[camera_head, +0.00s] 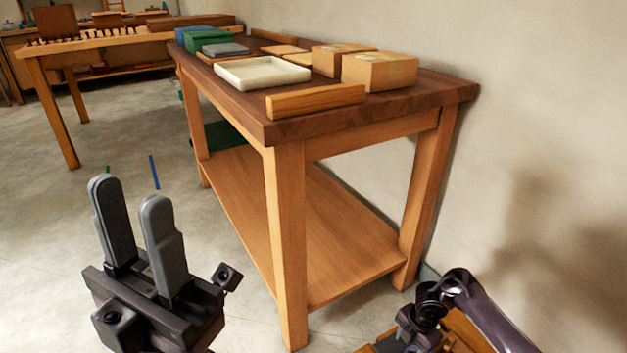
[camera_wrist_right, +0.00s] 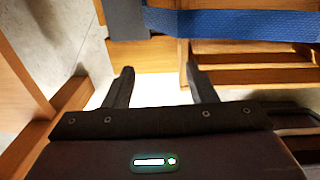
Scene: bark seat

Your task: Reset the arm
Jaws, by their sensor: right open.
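My left gripper (camera_head: 128,192) is at the lower left of the head view. Its two grey fingers point up and stand apart, with nothing between them. It is over the floor, left of the wooden workbench (camera_head: 285,235) and apart from it. My right arm shows at the lower right of the head view, where its fingers cannot be made out. In the right wrist view my right gripper (camera_wrist_right: 158,69) is open and empty, its two dark fingers wide apart. Wooden parts and a blue surface (camera_wrist_right: 240,24) lie beyond the fingers.
The workbench top holds a white tray (camera_head: 232,76), a wooden block (camera_head: 315,101), cardboard boxes (camera_head: 379,71) and a green box (camera_head: 207,38). A wall (camera_head: 555,120) is on the right. A second table (camera_head: 110,40) stands at the back left. Floor on the left is open.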

